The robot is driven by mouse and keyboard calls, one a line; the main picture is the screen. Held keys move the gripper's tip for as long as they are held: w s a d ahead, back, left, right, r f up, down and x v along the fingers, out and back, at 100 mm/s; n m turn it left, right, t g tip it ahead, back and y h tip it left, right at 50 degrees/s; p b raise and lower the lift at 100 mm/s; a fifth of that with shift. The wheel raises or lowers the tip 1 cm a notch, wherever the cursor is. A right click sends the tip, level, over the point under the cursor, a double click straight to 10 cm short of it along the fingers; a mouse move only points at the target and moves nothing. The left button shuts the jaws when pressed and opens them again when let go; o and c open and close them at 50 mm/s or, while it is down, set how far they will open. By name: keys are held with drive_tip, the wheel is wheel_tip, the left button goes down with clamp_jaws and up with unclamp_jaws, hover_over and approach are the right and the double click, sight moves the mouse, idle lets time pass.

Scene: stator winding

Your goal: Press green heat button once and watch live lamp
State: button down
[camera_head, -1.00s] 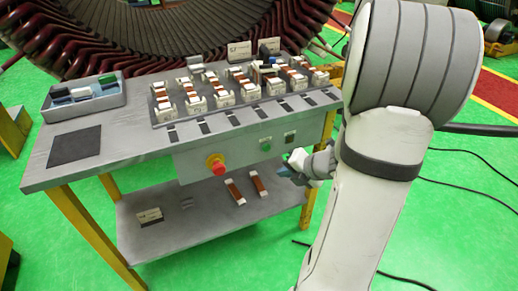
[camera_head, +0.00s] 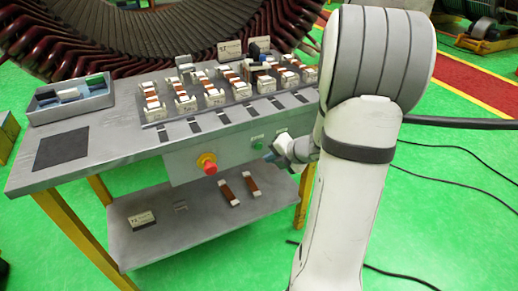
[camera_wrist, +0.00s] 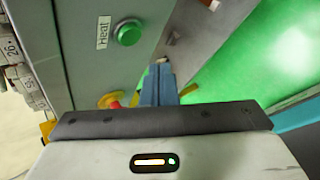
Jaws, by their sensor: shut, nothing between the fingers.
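The green heat button (camera_head: 258,146) is on the grey front panel of the workbench in the head view. In the wrist view the round green button (camera_wrist: 128,34) stands out from the panel next to a white "Heat" label (camera_wrist: 103,32). My gripper (camera_head: 271,156) is just right of and below the button in the head view. In the wrist view its blue fingers (camera_wrist: 160,82) are shut and empty, apart from the button. A small fitting (camera_head: 283,131) sits right of the button; I cannot tell whether it is the live lamp or whether it is lit.
A red stop button (camera_head: 208,163) on a yellow base is left on the same panel, close to my gripper's side in the wrist view. The bench top (camera_head: 120,127) holds a rack of coil pieces and a tray (camera_head: 72,98).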

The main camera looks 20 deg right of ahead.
drive_tip(key=shift+w+p, duration=0.45)
drive_tip(key=shift+w, duration=1)
idle(1.0)
drive_tip(key=shift+w+p, duration=0.3)
drive_tip(key=shift+w, duration=0.1)
drive_tip(key=shift+w+a, duration=0.1)
drive_tip(key=shift+w, duration=0.3)
idle(0.4)
idle(0.6)
drive_tip(key=shift+s, duration=0.8)
drive_tip(key=shift+s, duration=0.1)
drive_tip(key=shift+s+p, duration=0.45)
drive_tip(key=shift+s, duration=1.95)
